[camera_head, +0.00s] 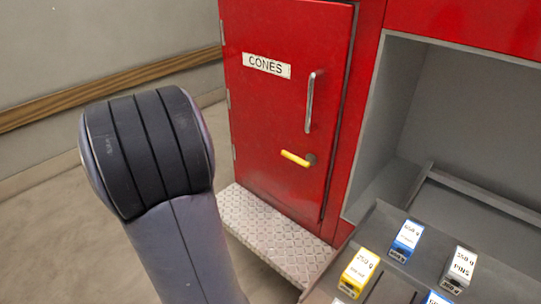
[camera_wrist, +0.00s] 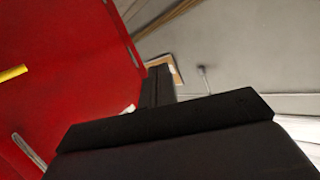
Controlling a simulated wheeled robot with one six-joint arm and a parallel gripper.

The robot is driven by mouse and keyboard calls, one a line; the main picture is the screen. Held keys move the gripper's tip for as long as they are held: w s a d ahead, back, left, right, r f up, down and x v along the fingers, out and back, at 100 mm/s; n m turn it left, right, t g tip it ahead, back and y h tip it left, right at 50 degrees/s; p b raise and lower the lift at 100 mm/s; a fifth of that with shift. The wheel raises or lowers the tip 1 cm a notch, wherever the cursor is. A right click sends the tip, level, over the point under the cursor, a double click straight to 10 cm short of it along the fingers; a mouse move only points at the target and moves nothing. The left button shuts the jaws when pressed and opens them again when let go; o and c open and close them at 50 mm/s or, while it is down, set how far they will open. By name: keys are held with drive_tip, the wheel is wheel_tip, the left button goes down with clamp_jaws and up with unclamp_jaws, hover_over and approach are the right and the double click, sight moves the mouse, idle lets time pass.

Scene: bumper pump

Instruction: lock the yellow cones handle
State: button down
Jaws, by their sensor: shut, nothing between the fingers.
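The yellow cones handle (camera_head: 296,158) is on the red door (camera_head: 270,110) labelled CONES. It lies nearly level, slightly tilted, pointing left from its dark pivot. In the wrist view the yellow handle (camera_wrist: 12,73) shows at the far left edge, cut off by the frame. My gripper (camera_wrist: 160,76) shows as dark fingers in the wrist view, shut and empty. It is in front of the red door, apart from the yellow handle. The head view shows my arm in the left foreground, but not my gripper's fingertips.
A chrome pull bar (camera_head: 314,102) is fixed on the door above the yellow handle. A diamond-plate step (camera_head: 268,228) juts out below. To the right is an open grey compartment (camera_head: 455,115), with several small labelled boxes (camera_head: 407,240) on a dark tray in front.

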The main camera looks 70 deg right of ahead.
drive_tip(key=s+d+f+m+g+h, duration=0.2)
drive_tip(key=s+d+f+m+g, duration=0.1)
drive_tip(key=s+d+g, duration=0.4)
drive_tip(key=s+d+f+m+g+h+b, duration=0.1)
drive_tip(key=s+d+m+g, duration=0.4)
drive_tip(key=s, duration=0.8)
wheel_tip(320, 180, down, 2)
drive_tip(key=shift+d+f+m+g+h, duration=0.15)
drive_tip(key=shift+d+m+g+h, duration=0.25)
drive_tip(key=shift+d+g, duration=0.65)
drive_tip(key=shift+s+d, duration=0.1)
drive_tip(key=shift+d, duration=0.1)
drive_tip(key=p, duration=0.1)
hover_over(286, 155)
drive_tip(key=a, duration=0.4)
drive_tip(key=shift+s+d+f+p, duration=0.15)
drive_tip(key=shift+d+f, duration=0.1)
drive_tip(key=shift+f, duration=0.5)
drive_tip(key=shift+s+d+f+p, duration=0.1)
drive_tip(key=shift+d+f, duration=0.2)
drive_tip(key=shift+f, duration=0.4)
drive_tip(key=shift+s+d+f+p, duration=0.15)
drive_tip(key=shift+d+f, duration=0.1)
drive_tip(key=shift+f, duration=0.5)
